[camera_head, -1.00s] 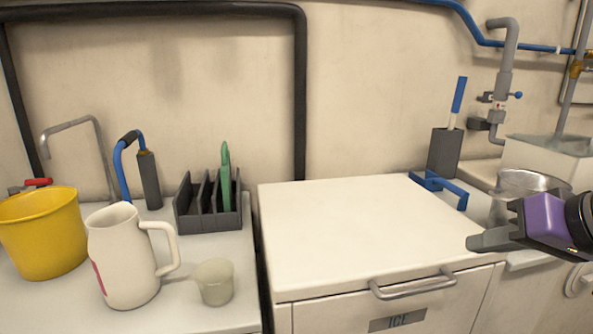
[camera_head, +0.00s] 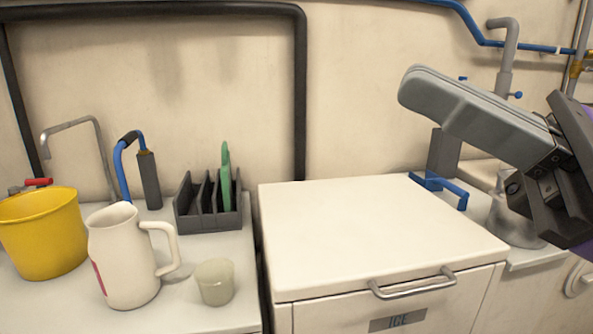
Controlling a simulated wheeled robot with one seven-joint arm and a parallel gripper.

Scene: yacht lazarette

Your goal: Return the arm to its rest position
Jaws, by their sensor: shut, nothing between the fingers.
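My gripper (camera_head: 425,88) is at the upper right, close to the camera and pointing left, with its fingers together and nothing between them. It is in the air in front of the back wall, higher than the white ice chest (camera_head: 370,235). It hides part of the grey pipes and most of the sink area at the right. It touches nothing that I can see.
On the left counter stand a yellow bucket (camera_head: 42,235), a white mug (camera_head: 122,258), a small cup (camera_head: 215,282) and a dark rack (camera_head: 208,208) with a green item. The chest lid is clear.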

